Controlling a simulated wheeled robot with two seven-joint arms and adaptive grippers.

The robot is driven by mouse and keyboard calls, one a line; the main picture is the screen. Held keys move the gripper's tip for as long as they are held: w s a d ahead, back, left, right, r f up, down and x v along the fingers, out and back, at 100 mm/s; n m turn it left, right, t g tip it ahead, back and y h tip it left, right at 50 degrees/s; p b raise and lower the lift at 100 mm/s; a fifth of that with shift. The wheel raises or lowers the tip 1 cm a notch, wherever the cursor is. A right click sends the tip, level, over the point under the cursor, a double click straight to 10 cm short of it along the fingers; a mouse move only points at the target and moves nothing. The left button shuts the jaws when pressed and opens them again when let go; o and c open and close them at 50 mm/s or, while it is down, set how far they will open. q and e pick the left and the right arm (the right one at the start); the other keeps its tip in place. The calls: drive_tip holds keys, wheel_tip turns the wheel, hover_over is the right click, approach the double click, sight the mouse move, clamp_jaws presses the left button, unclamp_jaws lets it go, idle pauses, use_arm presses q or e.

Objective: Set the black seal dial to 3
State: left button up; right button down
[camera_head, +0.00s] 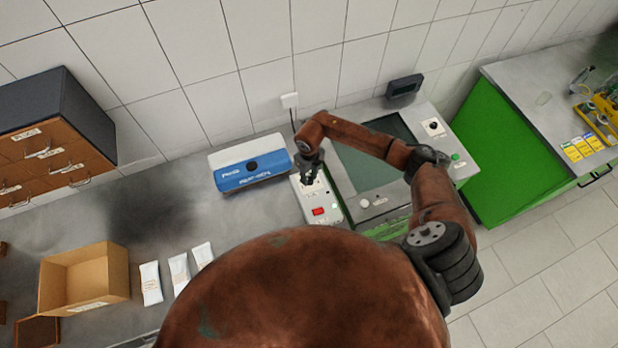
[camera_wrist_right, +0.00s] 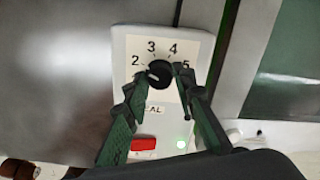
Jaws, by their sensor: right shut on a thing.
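The black seal dial (camera_wrist_right: 159,73) sits on a white control box (camera_wrist_right: 118,60). The digits 2, 3, 4 and 5 show around it, and the label below is partly covered by my left-hand finger. A pale mark on the dial lies on its left side, pointing left and slightly down, below the 2. My right gripper (camera_wrist_right: 157,78) is shut on the dial, with one finger on each side. In the head view my right gripper (camera_head: 309,172) is over the white box (camera_head: 324,208) and hides the dial. My left gripper is not in view.
The box has a red switch (camera_head: 318,211) and a green light (camera_wrist_right: 181,144). A blue and white device (camera_head: 250,165) stands left of it. A bench panel with a dark green screen (camera_head: 362,165) is on the right. An open cardboard box (camera_head: 85,278) and white packets lie left.

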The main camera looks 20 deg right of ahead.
sight(309, 179)
drive_tip(key=m, duration=0.4)
drive_tip(key=shift+b, duration=0.35)
drive_tip(key=shift+m, duration=2.1)
drive_tip(key=c, duration=1.6)
unclamp_jaws()
drive_tip(key=shift+r, duration=0.2)
wheel_tip(309, 179, up, 12)
drive_tip(key=shift+f, duration=0.15)
